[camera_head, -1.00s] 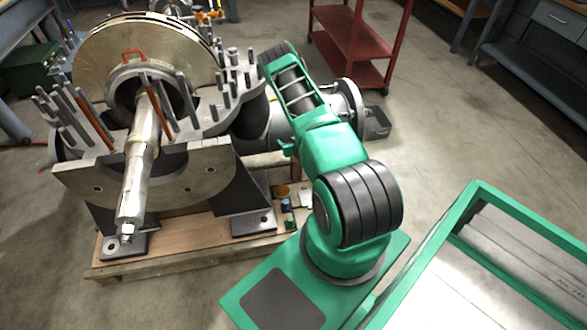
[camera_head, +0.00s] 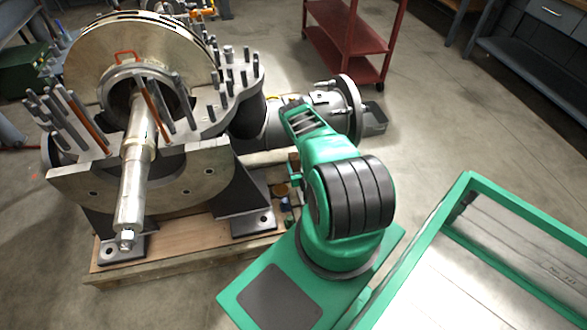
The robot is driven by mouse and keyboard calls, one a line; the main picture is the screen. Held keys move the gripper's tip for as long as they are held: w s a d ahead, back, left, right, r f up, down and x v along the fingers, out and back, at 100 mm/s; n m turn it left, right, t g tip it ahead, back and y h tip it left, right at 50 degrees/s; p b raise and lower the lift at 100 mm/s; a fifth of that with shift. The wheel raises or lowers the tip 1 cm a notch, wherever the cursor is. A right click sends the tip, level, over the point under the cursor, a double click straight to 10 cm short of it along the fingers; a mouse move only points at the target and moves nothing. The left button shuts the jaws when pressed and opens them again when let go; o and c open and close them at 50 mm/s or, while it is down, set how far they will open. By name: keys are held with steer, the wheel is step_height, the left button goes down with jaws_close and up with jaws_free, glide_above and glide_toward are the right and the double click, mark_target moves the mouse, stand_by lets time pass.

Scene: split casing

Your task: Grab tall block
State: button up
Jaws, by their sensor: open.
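My green and black arm rises from its green base, and its upper links fold away behind the part nearest the camera. My gripper is hidden behind the arm, so its jaws do not show. A small dark-brown upright piece (camera_head: 293,163) shows just left of the arm, above the wooden pallet's right end. I cannot tell whether it is the tall block. Small items, among them a round brownish one (camera_head: 281,190), sit below it, partly covered by the arm.
The split casing (camera_head: 200,165) with its shaft (camera_head: 135,185) and upright studs stands left on a wooden pallet (camera_head: 165,265). A flanged pipe (camera_head: 350,105) lies behind my arm. A red cart (camera_head: 350,45) stands at the back. A green-framed tray (camera_head: 450,210) is at right.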

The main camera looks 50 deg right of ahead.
mark_target(295, 156)
steer(key=shift+r+x, duration=0.15)
steer(key=shift+x, duration=1.35)
steer(key=shift+r+x, duration=0.15)
steer(key=shift+x, duration=1.35)
jaws_close()
steer(key=shift+r, duration=0.1)
